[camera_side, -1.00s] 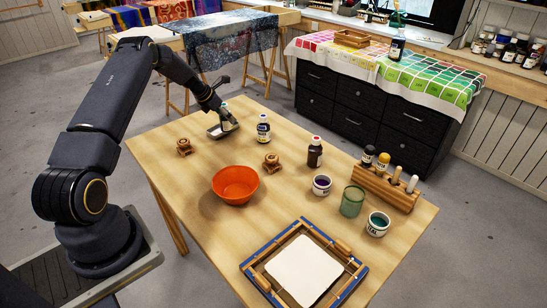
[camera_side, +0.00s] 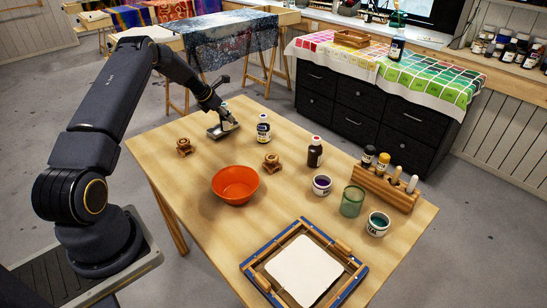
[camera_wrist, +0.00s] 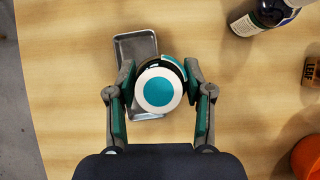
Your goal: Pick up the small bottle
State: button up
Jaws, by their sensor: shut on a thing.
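The small bottle (camera_wrist: 158,89) shows from above in the wrist view, with a round white top bearing a teal disc. My gripper (camera_wrist: 159,85) is shut on it, one finger on each side. The bottle is over or in front of a small grey metal tray (camera_wrist: 134,46); I cannot tell whether it touches the tray. In the side view my gripper (camera_side: 228,121) is low at the far left part of the table, over the tray (camera_side: 212,133). The bottle is mostly hidden by the fingers there.
A dark bottle with a white cap (camera_side: 263,130) stands just right of my gripper. Wooden pieces (camera_side: 184,147) and (camera_side: 271,163), an orange bowl (camera_side: 235,185) and a brown bottle (camera_side: 315,153) stand nearer. A framed screen (camera_side: 304,268) lies at the front.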

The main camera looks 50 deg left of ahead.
notch_tip(320, 180, up, 3)
jog(key=shift+f, duration=0.1)
jog(key=s+d+r, duration=0.7)
jog(key=s+r, duration=0.3)
jog(key=s, duration=0.2)
jog(key=n+y, duration=0.3)
jog(key=n, duration=0.1)
send_near(223, 105)
notch_tip(223, 105, down, 3)
jog(key=shift+n+h, duration=0.3)
jog(key=x, duration=0.5)
jog(key=w+a+r+x, duration=0.1)
jog(key=x, duration=0.2)
jog(key=shift+w, duration=0.15)
jog(key=shift+w+a+f, duration=0.1)
jog(key=shift+a+f, duration=0.05)
jog(key=shift+f, duration=0.1)
jog(key=shift+w+f+g, duration=0.1)
jog(key=shift+f+g, duration=0.2)
jog(key=shift+f, duration=1.35)
